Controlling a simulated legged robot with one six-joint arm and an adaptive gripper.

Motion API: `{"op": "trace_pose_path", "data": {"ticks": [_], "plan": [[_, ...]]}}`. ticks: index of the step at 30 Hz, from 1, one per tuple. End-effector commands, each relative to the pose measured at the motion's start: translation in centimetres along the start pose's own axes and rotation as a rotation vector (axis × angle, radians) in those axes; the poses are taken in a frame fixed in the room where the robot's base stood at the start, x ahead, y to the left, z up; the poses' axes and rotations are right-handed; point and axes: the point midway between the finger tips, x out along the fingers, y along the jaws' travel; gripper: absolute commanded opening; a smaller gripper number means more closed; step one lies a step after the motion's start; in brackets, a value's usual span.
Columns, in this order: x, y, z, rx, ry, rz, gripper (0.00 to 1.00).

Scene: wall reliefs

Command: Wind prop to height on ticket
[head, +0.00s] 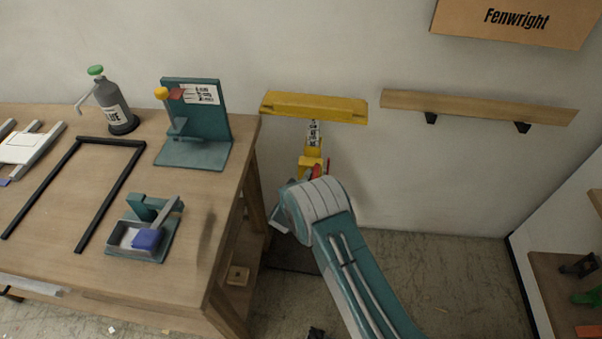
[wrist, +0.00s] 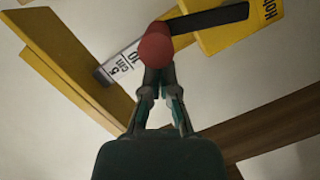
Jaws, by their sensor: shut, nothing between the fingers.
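The yellow prop (head: 313,142) stands by the wall with a wide yellow bar (head: 315,106) on top. The wrist view shows the prop's yellow body (wrist: 216,32) and a white scale strip (wrist: 122,64) marked 5, 10 and cm. A dark crank arm (wrist: 208,20) ends in a round red knob (wrist: 156,48). My gripper (wrist: 159,72) is shut, its fingertips just below the knob in the picture; I cannot tell whether they touch. In the head view my arm hides the gripper and the prop's lower part. A white card (head: 201,94), perhaps the ticket, is on a teal stand (head: 205,125); its text is unreadable.
The wooden bench (head: 185,210) at left holds a glue bottle (head: 113,110), a black frame (head: 110,142) and a small teal tool with a blue block (head: 148,238). A wooden shelf (head: 480,106) on brackets is right of the prop. A cabinet (head: 575,230) stands far right.

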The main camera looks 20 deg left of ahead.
Motion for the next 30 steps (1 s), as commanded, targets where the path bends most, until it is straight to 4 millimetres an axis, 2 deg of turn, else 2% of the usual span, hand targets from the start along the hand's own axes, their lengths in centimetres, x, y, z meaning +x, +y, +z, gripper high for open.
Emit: {"op": "trace_pose_path", "data": {"ticks": [30], "plan": [[0.3, 0.5, 1.1, 0.110, -0.002, -0.028, 0.00]]}}
